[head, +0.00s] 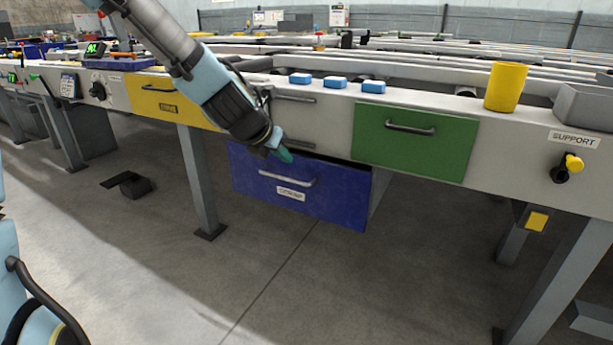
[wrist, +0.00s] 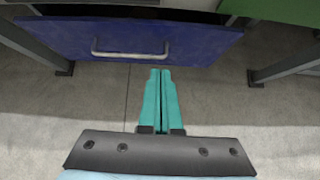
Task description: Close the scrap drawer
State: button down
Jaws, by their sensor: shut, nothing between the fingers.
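The scrap drawer (head: 335,199) is the blue one low under the table, with a pale bar handle and a white label. In the head view it stands out from the table front, with its right side wall and a dark gap along its top showing. In the wrist view the blue drawer front (wrist: 200,45) spans the top, with its handle near the middle. My gripper (head: 285,155) is shut and empty, in front of the drawer's upper edge in the head view. In the wrist view the teal fingers (wrist: 160,72) lie together, just below the handle. I cannot tell if they touch the drawer.
A green drawer (head: 415,140) and a yellow drawer (head: 170,103) sit in the table front on either side. A yellow cup (head: 505,87) and blue blocks (head: 335,82) stand on the table. A table leg (head: 199,180) is left of the blue drawer.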

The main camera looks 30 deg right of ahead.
jog(key=b, duration=0.2)
send_near(312, 168)
jog(key=x, duration=0.4)
jog(key=shift+a+f, duration=0.15)
jog(key=shift+f, duration=0.5)
jog(key=shift+w+d+p, duration=0.3)
jog(key=shift+w+d, duration=0.1)
jog(key=shift+d, duration=0.25)
jog(key=d+p, duration=0.1)
jog(key=w+d+p, duration=0.2)
jog(key=shift+d+r, duration=0.2)
jog(key=shift+d, duration=0.05)
jog(key=shift+w+d, duration=0.15)
jog(key=shift+d, duration=0.1)
